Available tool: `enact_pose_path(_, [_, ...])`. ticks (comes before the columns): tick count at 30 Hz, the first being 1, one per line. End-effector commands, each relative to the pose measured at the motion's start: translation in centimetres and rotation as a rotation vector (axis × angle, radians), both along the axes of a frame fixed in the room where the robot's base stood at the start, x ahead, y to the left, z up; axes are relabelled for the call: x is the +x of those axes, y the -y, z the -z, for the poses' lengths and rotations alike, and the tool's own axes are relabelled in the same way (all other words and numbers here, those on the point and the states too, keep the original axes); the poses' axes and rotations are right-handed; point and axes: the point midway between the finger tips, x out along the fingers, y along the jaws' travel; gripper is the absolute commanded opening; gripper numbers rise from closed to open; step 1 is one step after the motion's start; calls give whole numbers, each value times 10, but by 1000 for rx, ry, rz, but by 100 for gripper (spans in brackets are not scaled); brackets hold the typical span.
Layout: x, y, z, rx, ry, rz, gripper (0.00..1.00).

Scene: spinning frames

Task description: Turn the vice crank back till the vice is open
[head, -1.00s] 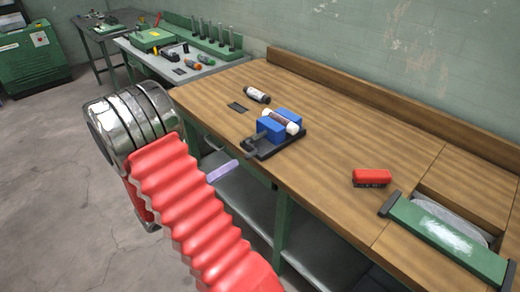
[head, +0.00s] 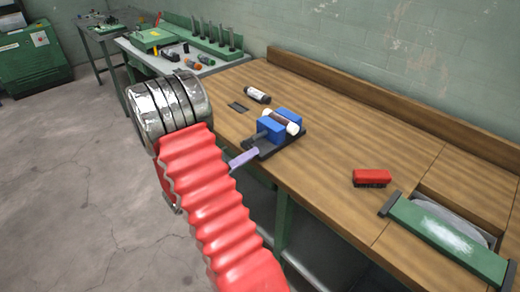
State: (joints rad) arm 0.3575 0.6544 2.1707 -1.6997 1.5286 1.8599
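The vice has two blue jaws (head: 271,129) on a black base (head: 285,143) near the front edge of the wooden bench. A pale cylinder with a dark band (head: 285,121) lies between the jaws. The crank is at the near left end of the vice, and I cannot make out its handle clearly. My gripper (head: 244,158) shows only as a pale purple finger beside that crank end. The rest of it is hidden behind my red sleeved arm. Whether the finger touches the crank, and how wide the gripper is, I cannot tell.
A dark bottle with a white label (head: 257,95) and a flat dark piece (head: 238,107) lie behind the vice. A red brush-like block (head: 371,178) and a long green tool (head: 447,238) are to the right. The bench between vice and red block is clear.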

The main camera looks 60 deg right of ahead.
Motion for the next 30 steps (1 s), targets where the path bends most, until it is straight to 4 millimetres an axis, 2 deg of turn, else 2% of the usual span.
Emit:
enact_pose_path(6, [-8,29,0,0,-1,4,33])
enact_pose_path(12, [-11,48,0,0,0,1,33])
enact_pose_path(24, [-12,53,0,0,0,0,33])
enact_pose_path(30, [-12,53,0,0,0,0,19])
